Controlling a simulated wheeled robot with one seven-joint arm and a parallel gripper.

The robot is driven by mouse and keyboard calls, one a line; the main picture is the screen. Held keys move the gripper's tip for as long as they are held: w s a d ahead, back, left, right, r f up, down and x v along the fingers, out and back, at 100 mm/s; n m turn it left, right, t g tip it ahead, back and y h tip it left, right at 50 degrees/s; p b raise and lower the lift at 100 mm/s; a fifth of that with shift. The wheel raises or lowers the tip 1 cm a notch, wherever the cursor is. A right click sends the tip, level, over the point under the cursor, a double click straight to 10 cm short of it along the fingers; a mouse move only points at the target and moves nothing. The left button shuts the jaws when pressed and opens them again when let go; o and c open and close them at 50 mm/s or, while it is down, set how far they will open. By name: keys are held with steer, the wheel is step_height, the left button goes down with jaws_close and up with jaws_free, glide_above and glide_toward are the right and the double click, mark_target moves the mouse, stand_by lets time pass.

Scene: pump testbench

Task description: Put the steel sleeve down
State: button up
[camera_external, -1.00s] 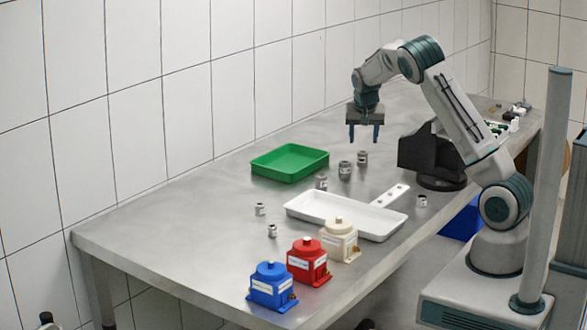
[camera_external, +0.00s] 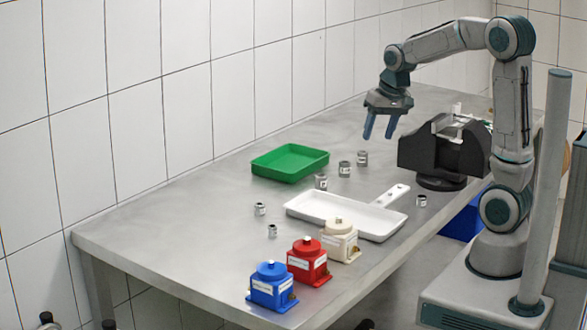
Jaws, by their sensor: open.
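Several small steel sleeves stand on the steel table. One stands at the back (camera_external: 362,158), one just in front of it (camera_external: 345,168), and one beside the green tray (camera_external: 321,181). Two more stand left of the white tray, at the left (camera_external: 260,209) and nearer the front (camera_external: 272,230). Another stands right of the white tray (camera_external: 421,200). I cannot tell which one the task means. My gripper (camera_external: 379,128) is open and empty, above the table to the right of the back sleeves, its fingers pointing down and slightly tilted.
A green tray (camera_external: 268,171) and a white tray with a handle (camera_external: 300,210) lie on the table (camera_external: 180,222). Blue (camera_external: 269,290), red (camera_external: 308,265) and cream (camera_external: 340,244) pumps line the front edge. A black fixture (camera_external: 428,156) stands near my arm. The table's left end is clear.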

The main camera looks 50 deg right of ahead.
steer(key=s+a+n, duration=0.3)
steer(key=s+a, duration=0.2)
steer(key=s, duration=0.3)
steer(key=s+a+f+n, duration=0.1)
steer(key=s+a+n, duration=0.2)
steer(key=s, duration=0.6)
steer(key=shift+s+a+f, duration=0.25)
steer(key=shift+a+f, duration=0.05)
steer(key=shift+a, duration=0.8)
